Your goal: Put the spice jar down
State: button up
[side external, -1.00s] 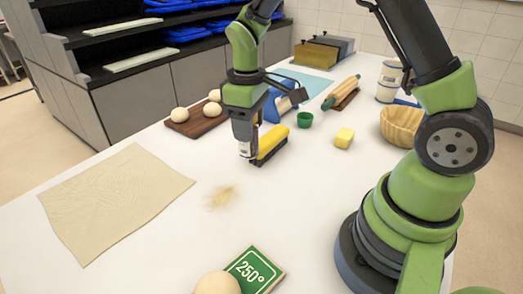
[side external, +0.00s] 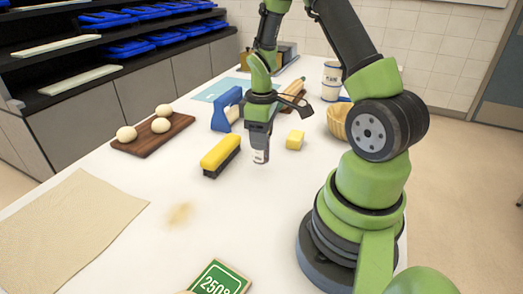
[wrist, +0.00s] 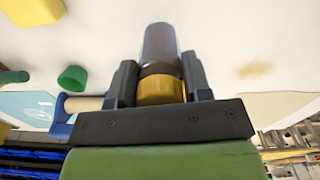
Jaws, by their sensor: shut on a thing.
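My gripper (side external: 259,139) is shut on the spice jar (side external: 260,157) low over the white worktop, just right of the yellow brush. In the side view only the jar's pale lower part shows under the fingers. I cannot tell whether its base touches the worktop.
The yellow brush (side external: 221,155) is close on the left. A butter block (side external: 295,140) stands to the right.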

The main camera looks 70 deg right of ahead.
jog(key=shift+f, duration=1.9)
jog(key=shift+f, duration=0.2)
jog(key=o, duration=1)
jog(key=shift+c, duration=0.2)
jog(key=shift+r, duration=0.15)
